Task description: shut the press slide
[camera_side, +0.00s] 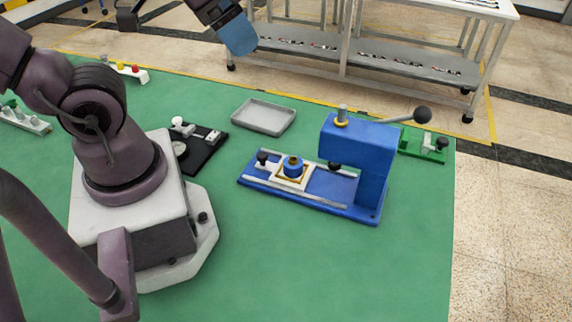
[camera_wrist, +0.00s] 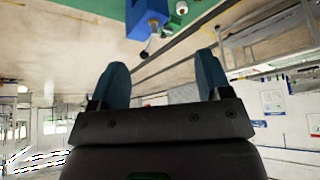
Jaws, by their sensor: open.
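The blue press (camera_side: 355,160) stands on the green table, with a round lever knob at its right. Its slide (camera_side: 281,178), a pale square plate with a black knob (camera_side: 262,157) at its left end, sits on the base rails, left of and out from under the press head. A blue round part with a brass-coloured top (camera_side: 293,167) rests on the slide. My gripper (camera_side: 240,38) is high at the top of the side view, far from the slide. In the wrist view my gripper (camera_wrist: 162,68) has its blue fingers apart with nothing between them. Part of the press (camera_wrist: 145,18) shows there, upside down.
A grey tray (camera_side: 264,117) lies behind the press, to its left. A black fixture (camera_side: 199,148) is between my base and the press. A green fixture (camera_side: 424,146) sits behind the press's right side. The table front is clear. A metal workbench (camera_side: 360,62) stands beyond the table.

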